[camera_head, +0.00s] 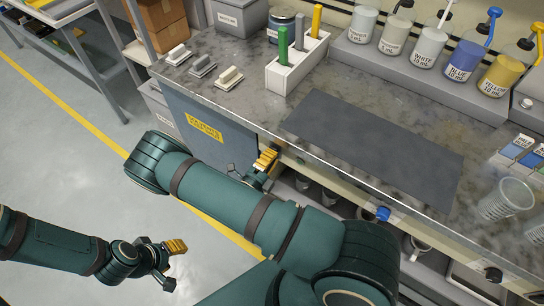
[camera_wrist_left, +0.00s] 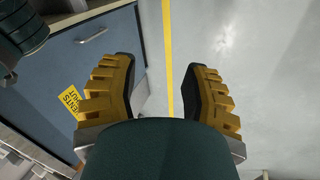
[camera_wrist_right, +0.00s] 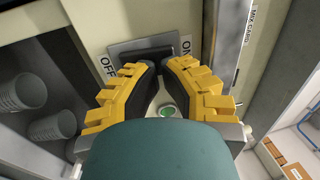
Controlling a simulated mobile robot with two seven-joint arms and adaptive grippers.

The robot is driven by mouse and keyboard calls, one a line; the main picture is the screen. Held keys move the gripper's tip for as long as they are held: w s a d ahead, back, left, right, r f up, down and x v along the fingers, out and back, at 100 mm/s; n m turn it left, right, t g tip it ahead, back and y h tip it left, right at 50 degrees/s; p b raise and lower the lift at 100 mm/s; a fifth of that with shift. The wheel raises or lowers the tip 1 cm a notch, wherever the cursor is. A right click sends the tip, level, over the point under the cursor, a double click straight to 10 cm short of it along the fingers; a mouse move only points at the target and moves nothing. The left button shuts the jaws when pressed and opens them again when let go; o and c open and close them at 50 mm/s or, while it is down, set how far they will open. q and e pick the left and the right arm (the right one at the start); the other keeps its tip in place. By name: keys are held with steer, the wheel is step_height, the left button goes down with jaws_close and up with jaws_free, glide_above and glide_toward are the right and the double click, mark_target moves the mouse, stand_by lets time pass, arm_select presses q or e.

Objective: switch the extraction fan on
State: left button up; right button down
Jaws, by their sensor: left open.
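In the right wrist view, a dark switch (camera_wrist_right: 128,54) sits on a cream panel, with OFF lettered at its left and ON at its right. My right gripper (camera_wrist_right: 158,70) is right at the switch, its fingertips close together and overlapping the switch's lower edge. I cannot tell whether they grip it or which way it is set. In the head view, my right gripper (camera_head: 265,165) is below the counter's front edge, and the switch is hidden. My left gripper (camera_head: 176,258) is open and empty over the floor.
The counter (camera_head: 235,110) holds a white rack (camera_head: 292,72), several labelled bottles (camera_head: 428,45) and a dark mat (camera_head: 375,150). A blue cabinet door (camera_head: 205,132) lies left of my right gripper. Clear cups (camera_wrist_right: 22,92) stand on the shelf below.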

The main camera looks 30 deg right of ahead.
arm_select(q)
steer(key=shift+r, duration=0.15)
steer(key=r+p, duration=0.1)
steer(key=w+r+p, duration=0.1)
steer(key=r+p, duration=0.2)
steer(key=shift+w+a+r+p, duration=0.2)
steer(key=shift+w+r+p, duration=0.05)
steer(key=shift+p, duration=0.15)
arm_select(e)
steer(key=y, duration=0.1)
steer(key=d+r+g+y, duration=0.1)
steer(key=shift+w+d+y, duration=0.1)
steer(key=shift+w+y, duration=0.15)
steer(key=shift+y, duration=0.05)
